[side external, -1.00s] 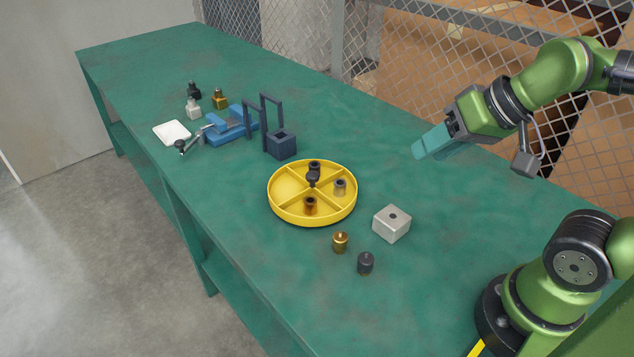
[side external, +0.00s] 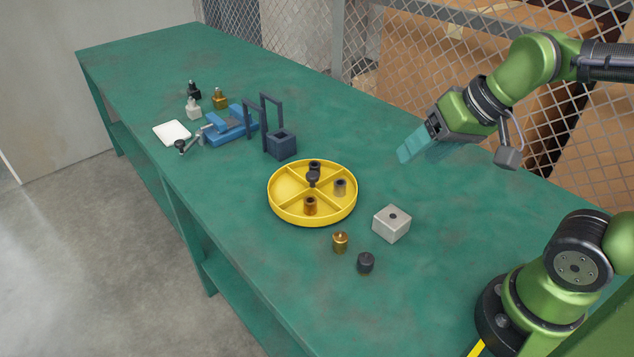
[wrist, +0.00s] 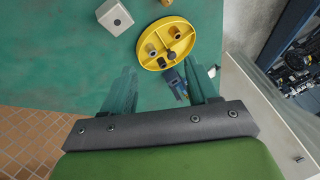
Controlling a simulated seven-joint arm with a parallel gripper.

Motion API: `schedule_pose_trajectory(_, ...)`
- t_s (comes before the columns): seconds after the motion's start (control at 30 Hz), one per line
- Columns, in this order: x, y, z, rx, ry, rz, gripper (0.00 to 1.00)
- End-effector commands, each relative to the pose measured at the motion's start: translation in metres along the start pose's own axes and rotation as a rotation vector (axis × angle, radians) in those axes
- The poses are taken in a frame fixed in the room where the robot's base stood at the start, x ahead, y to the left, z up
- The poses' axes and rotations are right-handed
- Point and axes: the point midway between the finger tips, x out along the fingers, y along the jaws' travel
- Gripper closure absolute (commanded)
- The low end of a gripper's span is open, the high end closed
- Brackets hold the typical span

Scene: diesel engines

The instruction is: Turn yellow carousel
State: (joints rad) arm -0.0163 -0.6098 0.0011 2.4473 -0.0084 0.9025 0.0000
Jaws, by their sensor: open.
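The yellow carousel (side external: 284,212) is a round divided tray on the green bench. It has a dark knob (side external: 313,178) at its centre. Its compartments hold a dark cylinder (side external: 315,166), a grey cylinder (side external: 340,187) and a brown cylinder (side external: 310,206). My gripper (side external: 412,150), with teal fingers, is in the air to the right of the carousel and apart from it. In the wrist view the fingers (wrist: 160,88) are spread and empty, and the carousel (wrist: 184,22) shows beyond them.
A light grey block (side external: 392,224) with a hole stands right of the carousel. A brass piece (side external: 340,242) and a dark piece (side external: 365,263) stand in front. A dark blue holder (side external: 281,146), blue vise (side external: 232,126), white pad (side external: 172,133) and small bottles (side external: 194,107) are behind.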

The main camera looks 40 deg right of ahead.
Motion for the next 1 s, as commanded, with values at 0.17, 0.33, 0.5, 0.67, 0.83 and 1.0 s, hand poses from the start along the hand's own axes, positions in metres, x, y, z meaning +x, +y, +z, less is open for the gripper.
schedule_pose_trajectory(0.17, 0.027, -0.021, -0.049, -0.115, -0.127, 0.059, 0.41)
schedule_pose_trajectory(0.33, 0.062, -0.041, -0.096, -0.318, -0.257, 0.105, 0.41)
schedule_pose_trajectory(0.5, 0.107, -0.058, -0.138, -0.558, -0.395, 0.129, 0.41)
schedule_pose_trajectory(0.67, 0.145, -0.069, -0.170, -0.799, -0.513, 0.124, 0.41)
schedule_pose_trajectory(0.83, 0.143, -0.080, -0.195, -1.003, -0.559, 0.094, 0.41)
schedule_pose_trajectory(1.0, 0.135, -0.080, -0.192, -1.089, -0.594, 0.060, 0.41)
